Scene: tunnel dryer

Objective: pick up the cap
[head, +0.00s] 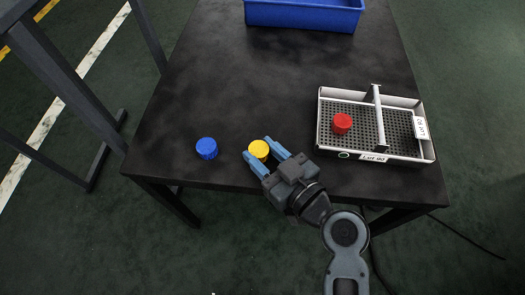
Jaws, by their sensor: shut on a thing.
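A yellow cap (259,149) is near the front edge of the dark table, between the fingers of my gripper (262,157). My gripper is shut on the yellow cap, with one blue finger on each side of it. I cannot tell whether the cap touches the tabletop or is slightly above it. A blue cap (206,148) stands on the table to the left, apart from my gripper. A red cap (342,123) stands in the perforated tray on the right.
The white-walled tray (427,149) has a raised bar across it and labels on its rim. A blue bin (303,15) stands at the table's far edge. The middle of the black table (240,85) is clear. A grey metal frame (75,90) stands at left.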

